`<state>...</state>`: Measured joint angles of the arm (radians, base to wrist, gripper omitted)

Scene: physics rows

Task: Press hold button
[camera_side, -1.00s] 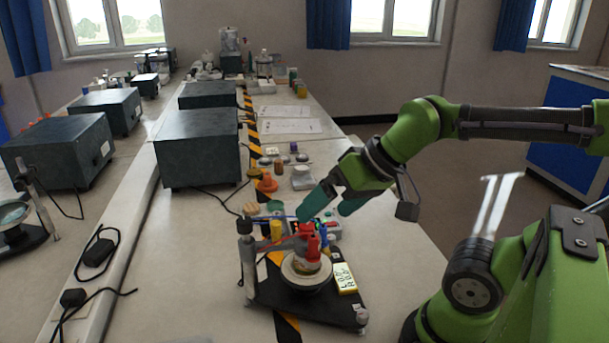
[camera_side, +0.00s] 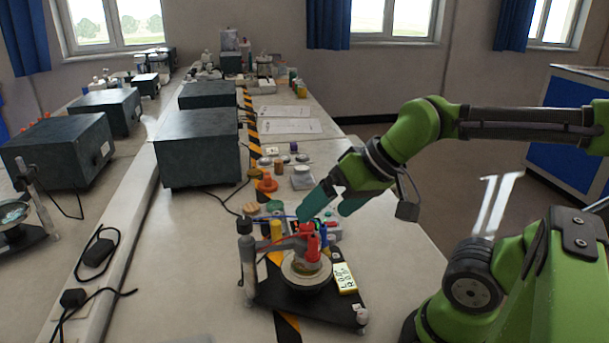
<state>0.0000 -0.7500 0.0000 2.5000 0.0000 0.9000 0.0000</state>
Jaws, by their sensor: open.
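My gripper (camera_side: 326,210) has two teal fingers and hangs open above the workbench, right of the picture's middle. Its fingertips are over or just behind a small pale device (camera_side: 332,230) with coloured parts, partly hidden by the fingers and the stand. I cannot tell whether they touch it. A yellow handheld meter (camera_side: 345,278) with a pale display lies on the black stand base, in front of the gripper. No hold button can be picked out at this size.
A black stand (camera_side: 300,300) carries a round pale dish (camera_side: 306,270) with a red piece (camera_side: 312,244) above it. Small weights and knobs (camera_side: 267,183) lie behind. A dark grey box (camera_side: 197,148) stands at the left. The bench (camera_side: 400,240) is clear to the right.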

